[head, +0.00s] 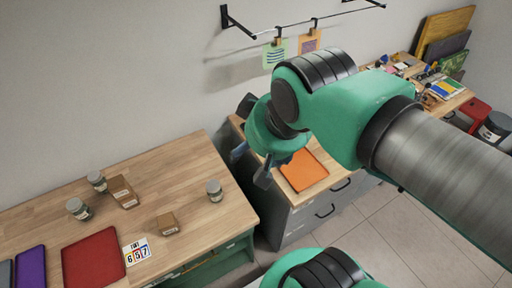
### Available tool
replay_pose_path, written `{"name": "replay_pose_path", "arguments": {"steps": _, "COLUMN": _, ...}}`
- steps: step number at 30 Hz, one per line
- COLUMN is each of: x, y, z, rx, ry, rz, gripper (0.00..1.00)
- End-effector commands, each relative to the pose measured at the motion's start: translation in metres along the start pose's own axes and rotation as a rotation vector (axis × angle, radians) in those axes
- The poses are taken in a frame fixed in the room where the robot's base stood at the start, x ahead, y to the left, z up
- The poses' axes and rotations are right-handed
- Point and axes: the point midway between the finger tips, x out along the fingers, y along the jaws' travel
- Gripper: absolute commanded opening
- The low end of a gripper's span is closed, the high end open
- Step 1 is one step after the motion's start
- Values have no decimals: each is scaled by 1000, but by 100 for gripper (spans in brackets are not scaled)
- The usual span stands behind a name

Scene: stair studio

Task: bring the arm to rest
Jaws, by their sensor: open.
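My gripper (250,164) shows in the head view near the middle, at the end of my green and grey arm. Its dark fingers point down and stand apart, with nothing seen between them. It appears in front of the left edge of a grey cabinet with a wooden top, beside an orange tray (304,171). The arm reaches in from the right side of the picture and hides part of the cabinet top.
A wooden table (180,170) at left holds several jars (215,191), small brown boxes (168,223), a red tray (94,259), a purple tray (31,268) and a number card (137,251). A wall rail (310,20) hangs above. Tiled floor (400,235) is open at lower right.

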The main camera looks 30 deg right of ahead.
Motion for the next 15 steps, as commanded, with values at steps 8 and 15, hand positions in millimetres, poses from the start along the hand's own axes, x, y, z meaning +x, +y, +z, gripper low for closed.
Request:
{"name": "replay_pose_path", "arguments": {"steps": 8, "x": 0, "y": 0, "z": 2, "rx": 0, "ry": 1, "rz": 1, "gripper": 69}}
{"name": "replay_pose_path", "arguments": {"steps": 15, "x": 6, "y": 0, "z": 5, "rx": 0, "ry": 1, "rz": 1, "gripper": 69}}
